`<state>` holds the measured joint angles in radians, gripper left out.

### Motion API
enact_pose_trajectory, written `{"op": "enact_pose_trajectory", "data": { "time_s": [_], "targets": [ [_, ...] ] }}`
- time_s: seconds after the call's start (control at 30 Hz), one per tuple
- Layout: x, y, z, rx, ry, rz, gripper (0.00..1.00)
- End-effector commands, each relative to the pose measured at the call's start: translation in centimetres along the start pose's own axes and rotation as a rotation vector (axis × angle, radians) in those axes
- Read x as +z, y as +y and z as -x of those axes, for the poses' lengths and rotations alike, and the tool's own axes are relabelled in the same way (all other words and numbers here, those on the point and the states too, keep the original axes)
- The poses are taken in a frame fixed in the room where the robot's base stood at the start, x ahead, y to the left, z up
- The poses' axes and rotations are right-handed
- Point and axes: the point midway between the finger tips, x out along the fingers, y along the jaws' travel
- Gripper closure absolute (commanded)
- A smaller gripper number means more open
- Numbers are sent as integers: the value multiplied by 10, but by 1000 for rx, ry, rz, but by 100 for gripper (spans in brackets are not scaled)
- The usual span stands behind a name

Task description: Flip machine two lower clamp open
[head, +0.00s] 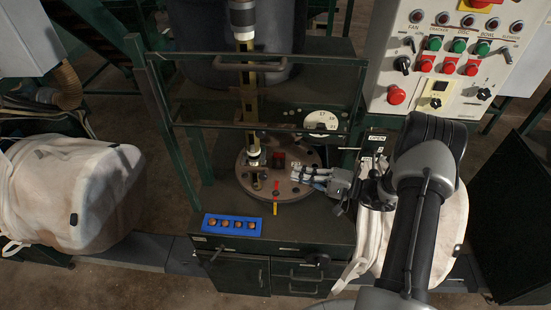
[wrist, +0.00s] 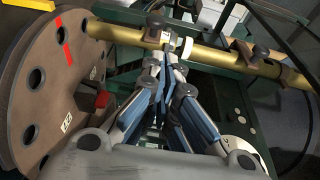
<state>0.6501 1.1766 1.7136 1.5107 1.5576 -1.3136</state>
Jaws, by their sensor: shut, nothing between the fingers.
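A brass rod (head: 251,105) stands upright over a round brown disc (head: 241,181) on the dark green machine. A pale and dark fitting (head: 254,158), which looks like the lower clamp, sits low on the rod near the disc. In the wrist view, the rod (wrist: 205,52) runs across the top with small fittings on it, one of them (wrist: 167,37) just beyond my fingertips. Whether the clamp is open or shut is unclear. My gripper (head: 292,173) is shut and empty, over the disc's right side. Its blue and white fingers (wrist: 168,62) point toward the rod; contact cannot be told.
A red block (head: 279,159) sits on the disc; a blue tray (head: 232,224) lies in front. A control panel (head: 450,60) is at right. White bags (head: 75,192) lie on both sides.

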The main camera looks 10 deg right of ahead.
Motion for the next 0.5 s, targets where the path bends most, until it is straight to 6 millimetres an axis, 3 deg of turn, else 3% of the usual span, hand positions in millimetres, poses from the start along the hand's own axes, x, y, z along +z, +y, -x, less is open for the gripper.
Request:
{"op": "enact_pose_trajectory", "data": {
  "time_s": [0.17,0.5],
  "targets": [
    [-8,15,8,-26,52,4,100],
    [-9,16,8,-29,57,6,100]
  ]
}}
